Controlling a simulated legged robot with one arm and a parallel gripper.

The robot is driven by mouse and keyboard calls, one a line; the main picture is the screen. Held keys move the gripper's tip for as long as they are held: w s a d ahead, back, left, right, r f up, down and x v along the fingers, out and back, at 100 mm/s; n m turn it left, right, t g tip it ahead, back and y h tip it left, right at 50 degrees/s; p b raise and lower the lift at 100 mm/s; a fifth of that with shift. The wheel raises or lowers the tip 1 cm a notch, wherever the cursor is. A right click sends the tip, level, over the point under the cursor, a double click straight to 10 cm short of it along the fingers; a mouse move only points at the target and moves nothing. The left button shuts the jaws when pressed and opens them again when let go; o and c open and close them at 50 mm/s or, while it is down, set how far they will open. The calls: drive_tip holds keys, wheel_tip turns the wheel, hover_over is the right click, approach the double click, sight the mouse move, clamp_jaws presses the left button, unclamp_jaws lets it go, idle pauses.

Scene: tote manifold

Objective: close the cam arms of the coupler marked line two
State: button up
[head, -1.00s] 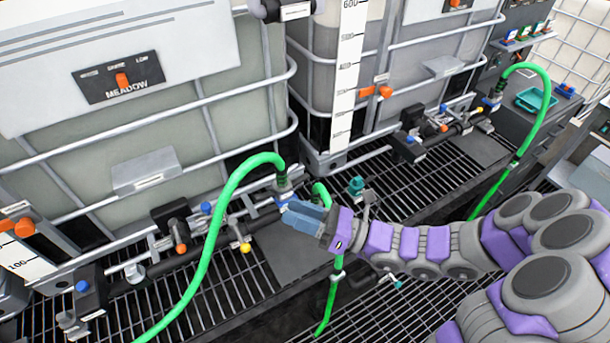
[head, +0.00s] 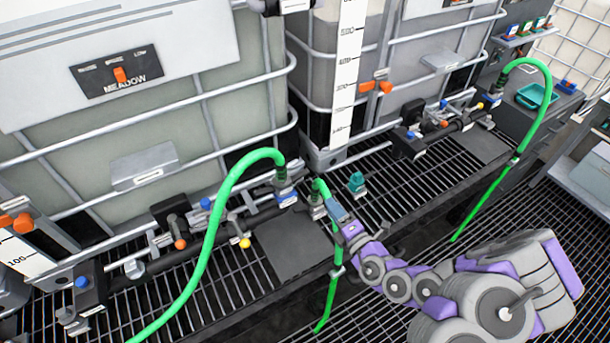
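A coupler (head: 283,179) joins the large green hose (head: 213,235) to the pipework in front of the left tote. It has a blue band below it and a white tag. A second coupler (head: 317,201) sits to its right on the end of a shorter green hose (head: 332,290). The line numbers are too small to read, and I cannot tell how the cam arms stand. My gripper (head: 337,208), with blue fingers, is just right of the second coupler. The fingers are small and seen from behind, so contact and opening cannot be told.
A teal fitting (head: 357,184) stands on the grating right of my gripper. A dark plate (head: 292,246) lies below the couplers. Valves with orange and yellow knobs (head: 245,242) line the pipe at left. Another green hose (head: 538,120) arches at right. Open grating (head: 400,195) lies between.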

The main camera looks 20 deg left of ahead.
sight(306, 175)
drive_tip(key=b+x, duration=0.4)
drive_tip(key=x, duration=1.1)
drive_tip(key=shift+s+a, duration=0.1)
drive_tip(key=shift+a, duration=0.1)
drive_tip(key=shift+w+a, duration=0.35)
drive_tip(key=shift+c, duration=0.4)
clamp_jaws()
